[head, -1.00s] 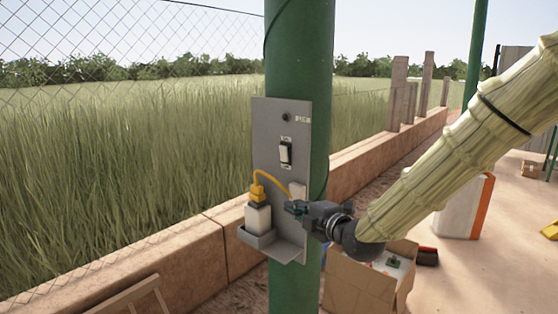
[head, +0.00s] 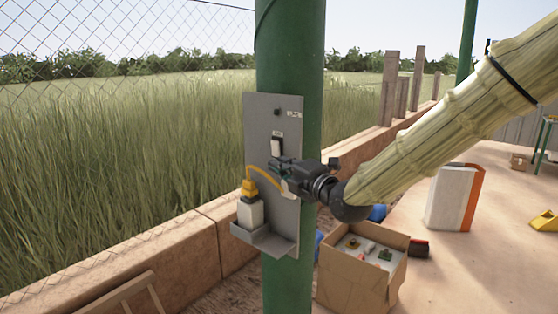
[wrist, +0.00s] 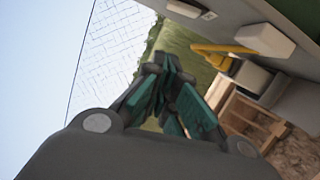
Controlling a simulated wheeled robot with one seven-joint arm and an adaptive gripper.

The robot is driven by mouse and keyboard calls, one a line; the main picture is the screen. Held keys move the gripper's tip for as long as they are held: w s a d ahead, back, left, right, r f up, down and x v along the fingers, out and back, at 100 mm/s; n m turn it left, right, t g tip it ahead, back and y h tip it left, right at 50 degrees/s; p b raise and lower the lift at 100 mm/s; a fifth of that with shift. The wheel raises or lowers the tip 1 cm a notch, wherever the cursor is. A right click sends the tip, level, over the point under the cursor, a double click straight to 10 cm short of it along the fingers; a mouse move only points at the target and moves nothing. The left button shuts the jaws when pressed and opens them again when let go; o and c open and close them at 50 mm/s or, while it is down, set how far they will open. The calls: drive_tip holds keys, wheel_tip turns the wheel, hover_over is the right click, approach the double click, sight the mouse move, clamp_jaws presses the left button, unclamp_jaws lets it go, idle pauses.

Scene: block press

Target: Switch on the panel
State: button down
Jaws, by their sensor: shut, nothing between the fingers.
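The grey panel (head: 256,134) is fixed upright on a green post. A white rocker switch (head: 277,146) is in its upper half, below a small dark round spot (head: 277,112) that shows no light. A yellow cable runs from a yellow plug (head: 249,188) on a white block (head: 250,212) to a white socket piece, partly hidden by my gripper. My gripper (head: 275,168) is shut and empty, in front of the panel just below the switch. In the wrist view my gripper (wrist: 165,75) points along the panel, with the switch (wrist: 188,9) at the top. Contact cannot be told.
A grey tray (head: 264,240) juts from the panel's bottom. A cardboard box (head: 350,284) with small items stands right of the green post (head: 290,60). A low wall (head: 190,238) and a wire fence (head: 120,90) lie behind. The paved floor at right is largely open.

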drive_tip(key=w+a+p, duration=0.2)
drive_tip(key=w+p, duration=0.3)
drive_tip(key=w, duration=0.5)
drive_tip(key=shift+w+a+r+p, duration=0.15)
drive_tip(key=shift+a+r+p, duration=0.1)
drive_tip(key=shift+r+p, duration=0.15)
drive_tip(key=shift+d, duration=0.1)
drive_tip(key=s+d+r+m+b, duration=0.1)
drive_tip(key=s+d+b, duration=0.2)
drive_tip(key=s+b, duration=0.4)
drive_tip(key=s, duration=0.3)
drive_tip(key=shift+s+r, duration=0.15)
drive_tip(key=shift+s, duration=0.25)
idle(0.6)
